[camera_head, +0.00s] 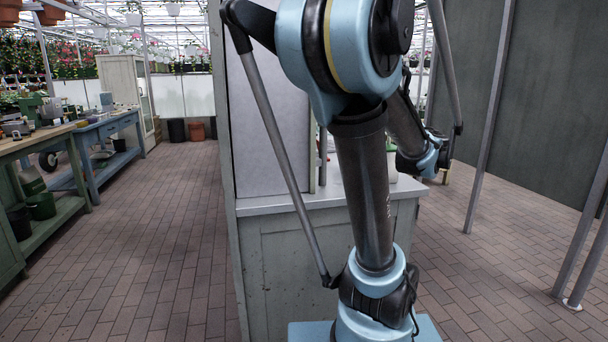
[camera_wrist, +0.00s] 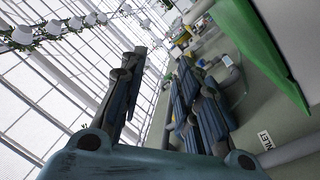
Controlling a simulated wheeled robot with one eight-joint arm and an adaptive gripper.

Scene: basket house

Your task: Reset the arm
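My arm, with blue joints and dark links, stands upright in the middle of the head view and bends over toward the right. My gripper's fingers are hidden in that view. In the wrist view my gripper (camera_wrist: 163,62) has its two dark fingers spread apart, with a gap between them. Nothing is held between the fingers. The wrist camera looks tilted across the greenhouse, with the glazed roof at the left.
A grey-white cabinet (camera_head: 285,262) stands close in front, partly behind my arm. Metal poles (camera_head: 492,120) and a dark panel (camera_head: 545,90) stand at the right. Benches (camera_head: 105,130) line the left. The brick aisle (camera_head: 160,235) is clear. A green-edged white object (camera_wrist: 262,50) is near in the wrist view.

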